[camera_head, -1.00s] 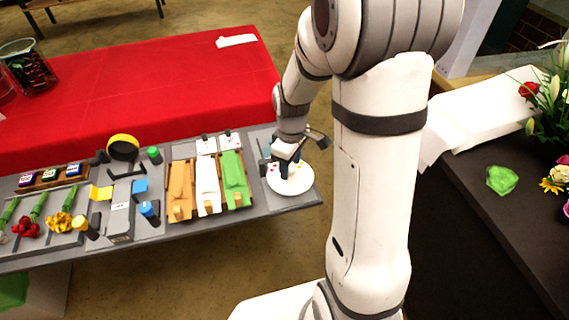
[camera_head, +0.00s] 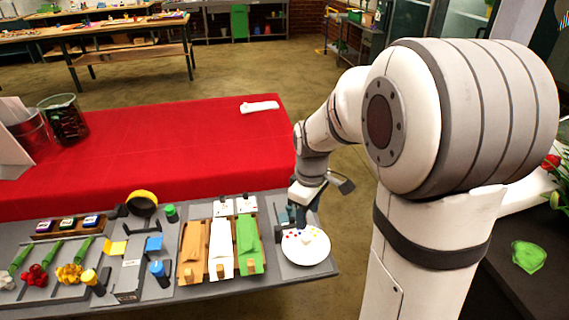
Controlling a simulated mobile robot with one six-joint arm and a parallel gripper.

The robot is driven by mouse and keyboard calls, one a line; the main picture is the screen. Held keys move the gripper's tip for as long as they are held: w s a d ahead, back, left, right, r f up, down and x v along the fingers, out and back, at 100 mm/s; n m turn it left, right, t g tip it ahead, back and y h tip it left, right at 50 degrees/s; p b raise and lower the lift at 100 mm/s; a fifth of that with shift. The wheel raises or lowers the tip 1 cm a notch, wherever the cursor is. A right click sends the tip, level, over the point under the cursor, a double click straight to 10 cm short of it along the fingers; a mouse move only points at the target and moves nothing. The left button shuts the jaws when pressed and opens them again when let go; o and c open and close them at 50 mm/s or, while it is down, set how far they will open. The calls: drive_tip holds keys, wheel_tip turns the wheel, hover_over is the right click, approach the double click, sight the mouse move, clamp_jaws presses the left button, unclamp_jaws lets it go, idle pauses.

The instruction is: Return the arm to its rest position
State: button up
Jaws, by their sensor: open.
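My arm stands at the right of the view and reaches left over the grey table. My gripper (camera_head: 297,216) points down above the back part of a white round plate (camera_head: 306,259). The plate carries several small coloured pieces. The fingers look dark and small, and nothing shows held between them. Whether the fingertips touch the plate is hard to tell at this size.
The grey work table (camera_head: 80,257) holds orange, white and green wrap sheets (camera_head: 248,245), flowers, a yellow tape roll (camera_head: 142,203) and small bottles. A red-covered table (camera_head: 180,150) lies behind. A dark table (camera_head: 500,290) with a green piece (camera_head: 528,256) stands at right.

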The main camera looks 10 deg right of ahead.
drive_tip(key=shift+s+r, duration=0.3)
drive_tip(key=shift+r, duration=0.05)
drive_tip(key=s+r+m+t, duration=0.1)
drive_tip(key=s+r+m, duration=0.2)
drive_tip(key=s, duration=0.4)
drive_tip(key=s+a+r+m+t, duration=0.1)
drive_tip(key=s+r+m+t, duration=0.1)
drive_tip(key=s+m, duration=0.4)
drive_tip(key=shift+s+a+r, duration=0.15)
drive_tip(key=shift+s+r, duration=0.65)
drive_tip(key=shift+r, duration=0.05)
